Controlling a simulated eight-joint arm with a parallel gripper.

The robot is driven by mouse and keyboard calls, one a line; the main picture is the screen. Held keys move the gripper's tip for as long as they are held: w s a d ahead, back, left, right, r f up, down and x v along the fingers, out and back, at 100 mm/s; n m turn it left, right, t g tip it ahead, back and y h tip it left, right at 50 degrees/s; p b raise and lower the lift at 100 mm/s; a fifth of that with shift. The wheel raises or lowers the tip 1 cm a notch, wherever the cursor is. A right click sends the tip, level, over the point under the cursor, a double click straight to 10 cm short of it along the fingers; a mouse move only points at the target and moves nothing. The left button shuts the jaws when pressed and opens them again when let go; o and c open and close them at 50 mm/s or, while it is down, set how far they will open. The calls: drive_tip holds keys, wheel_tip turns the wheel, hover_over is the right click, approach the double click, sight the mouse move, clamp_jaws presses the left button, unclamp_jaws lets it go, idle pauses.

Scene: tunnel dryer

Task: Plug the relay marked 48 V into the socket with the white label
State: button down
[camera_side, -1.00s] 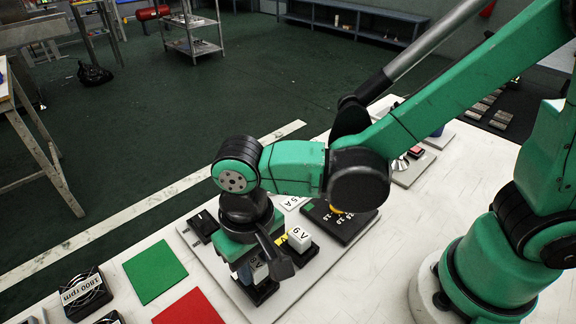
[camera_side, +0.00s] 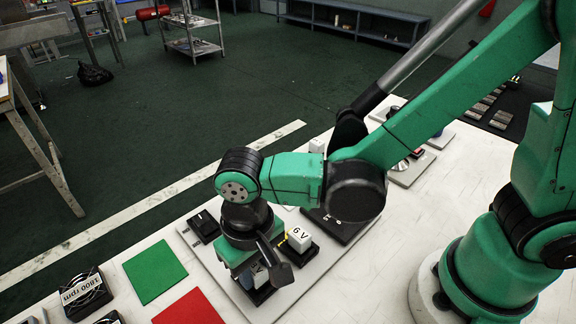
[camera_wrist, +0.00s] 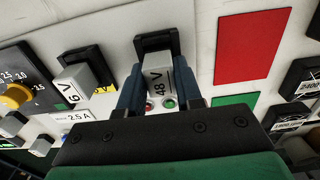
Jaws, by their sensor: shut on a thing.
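My gripper (camera_wrist: 160,88) is shut on a light grey relay (camera_wrist: 157,68) printed 48 V, one blue-grey finger on each side. The relay is at a black socket (camera_wrist: 153,42), upright over it; I cannot tell whether it is fully seated. In the side view my gripper (camera_side: 256,275) and the relay are low over this black socket (camera_side: 259,294), partly hidden by my wrist. No white label shows on this socket. A 6 V relay (camera_wrist: 73,88) stands in the neighbouring black socket (camera_wrist: 100,66), with a yellow label beside it.
A dark dial block with a yellow knob (camera_wrist: 16,96) and a 2.5 A plate (camera_wrist: 70,120) are close by. A black box (camera_side: 204,227) stands at the panel's far edge. Green (camera_side: 155,271) and red (camera_side: 190,309) squares lie flat; a fan (camera_side: 86,294) is beyond.

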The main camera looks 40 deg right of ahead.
sight(255, 267)
drive_tip(key=shift+f, duration=0.35)
drive_tip(key=c, duration=0.5)
unclamp_jaws()
drive_tip(key=shift+r, duration=2.8)
drive_tip(key=w+d+r+t, duration=0.1)
drive_tip(key=d+r+t, duration=0.1)
drive_tip(key=d, duration=0.7)
drive_tip(key=w+d+r+t, duration=0.2)
drive_tip(key=d+t, duration=0.3)
drive_tip(key=d, duration=0.4)
drive_tip(key=shift+w+d+r, duration=0.15)
drive_tip(key=shift+d+r, duration=0.15)
drive_tip(key=shift+r, duration=0.25)
